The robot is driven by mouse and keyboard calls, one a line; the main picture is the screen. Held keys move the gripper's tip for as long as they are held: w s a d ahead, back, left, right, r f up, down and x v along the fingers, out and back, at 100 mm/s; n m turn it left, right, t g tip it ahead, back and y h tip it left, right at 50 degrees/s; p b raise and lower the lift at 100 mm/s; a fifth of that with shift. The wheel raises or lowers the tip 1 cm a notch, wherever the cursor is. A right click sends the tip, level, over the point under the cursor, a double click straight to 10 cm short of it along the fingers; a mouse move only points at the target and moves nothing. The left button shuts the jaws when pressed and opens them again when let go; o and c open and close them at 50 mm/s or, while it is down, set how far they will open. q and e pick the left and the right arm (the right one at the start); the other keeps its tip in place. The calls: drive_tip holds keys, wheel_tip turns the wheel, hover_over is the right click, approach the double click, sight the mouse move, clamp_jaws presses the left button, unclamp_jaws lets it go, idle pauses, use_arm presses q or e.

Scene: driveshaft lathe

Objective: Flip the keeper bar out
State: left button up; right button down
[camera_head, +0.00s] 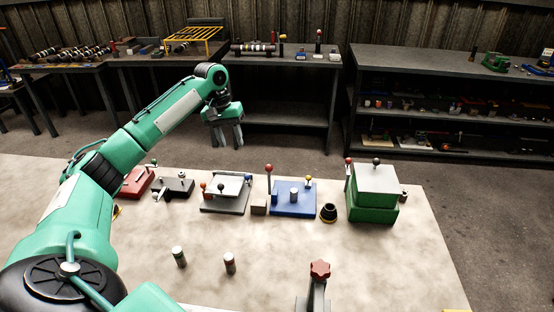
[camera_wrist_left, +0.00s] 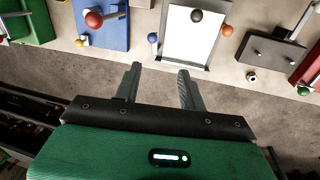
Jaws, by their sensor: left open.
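I cannot tell for certain which part is the keeper bar. The dark fixture (camera_head: 173,187) carries a small bar and a pale knob; it also shows in the wrist view (camera_wrist_left: 270,50). The white-plated fixture (camera_head: 226,188) has a dark knob and orange and blue balls; its white plate (camera_wrist_left: 190,38) lies ahead of my left gripper in the wrist view. My left gripper (camera_head: 228,144) is open and empty, its fingers pointing down beyond the fixture row; both fingers show in the wrist view (camera_wrist_left: 160,70).
Along the row stand a red fixture (camera_head: 137,182), a blue fixture (camera_head: 293,199) with a red-ball lever, a black cup (camera_head: 328,213) and a green box (camera_head: 372,193). The front tabletop is mostly clear.

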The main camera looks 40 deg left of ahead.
sight(248, 175)
use_arm(q)
drive_tip(key=d+f, duration=0.1)
drive_tip(key=f, duration=0.3)
drive_tip(key=w+d+f, duration=0.1)
drive_tip(key=f, duration=0.3)
drive_tip(key=d+f+p, duration=0.1)
drive_tip(key=f, duration=0.3)
drive_tip(key=shift+w+d+f, duration=0.25)
drive_tip(key=shift+w+f, duration=0.05)
use_arm(e)
drive_tip(key=shift+s+a+r, duration=0.1)
drive_tip(key=shift+s+r, duration=0.1)
drive_tip(key=shift+s, duration=0.7)
use_arm(q)
clamp_jaws()
use_arm(e)
drive_tip(key=shift+r, duration=0.1)
